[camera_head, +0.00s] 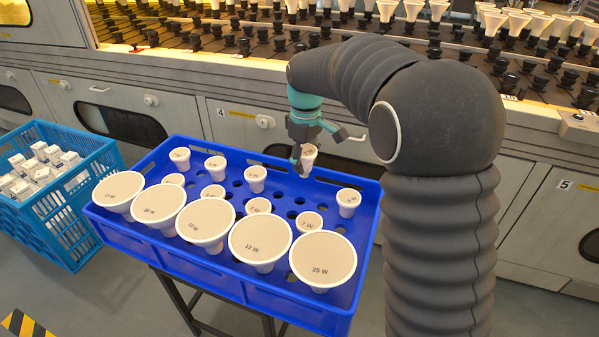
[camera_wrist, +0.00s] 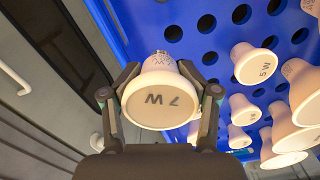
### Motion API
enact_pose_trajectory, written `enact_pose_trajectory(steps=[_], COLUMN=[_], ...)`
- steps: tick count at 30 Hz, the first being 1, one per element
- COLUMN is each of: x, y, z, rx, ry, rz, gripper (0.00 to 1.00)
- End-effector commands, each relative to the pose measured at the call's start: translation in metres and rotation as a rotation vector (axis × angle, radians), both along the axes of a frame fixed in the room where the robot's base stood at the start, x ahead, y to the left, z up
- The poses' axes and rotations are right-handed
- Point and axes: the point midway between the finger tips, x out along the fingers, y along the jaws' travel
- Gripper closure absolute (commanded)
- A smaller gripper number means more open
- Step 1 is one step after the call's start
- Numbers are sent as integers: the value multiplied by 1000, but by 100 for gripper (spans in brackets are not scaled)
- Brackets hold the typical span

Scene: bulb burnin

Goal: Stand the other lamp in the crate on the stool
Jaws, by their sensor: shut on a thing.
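A small white lamp marked 7 W (camera_wrist: 160,102) is between the two fingers of my gripper (camera_wrist: 160,88), which is shut on it. In the head view my gripper (camera_head: 305,163) and the lamp (camera_head: 309,151) are at the far side of the blue crate (camera_head: 270,307). I cannot tell whether the lamp's base is in a hole. The crate is on a dark-legged stool (camera_head: 178,300). Large lamps, including a 25 W one (camera_head: 322,262), fill its near row; smaller lamps (camera_head: 349,199) stand behind.
Open holes (camera_wrist: 206,22) show in the crate floor near the held lamp. A light-blue crate (camera_head: 85,222) with small white boxes is at the left. Behind is a grey cabinet (camera_head: 240,115) with racks of lamps and sockets above it.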

Motion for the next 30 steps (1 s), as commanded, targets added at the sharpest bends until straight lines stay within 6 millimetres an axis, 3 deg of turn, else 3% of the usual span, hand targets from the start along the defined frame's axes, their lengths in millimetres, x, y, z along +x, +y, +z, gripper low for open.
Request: enact_pose_trajectory(steps=[6,21,30], x=[-18,-18,-18], y=[13,13,13], z=[-7,-49,-53], rx=[1,1,1], ry=[-2,-2,-2], rz=[119,118,117], gripper=[80,80,80])
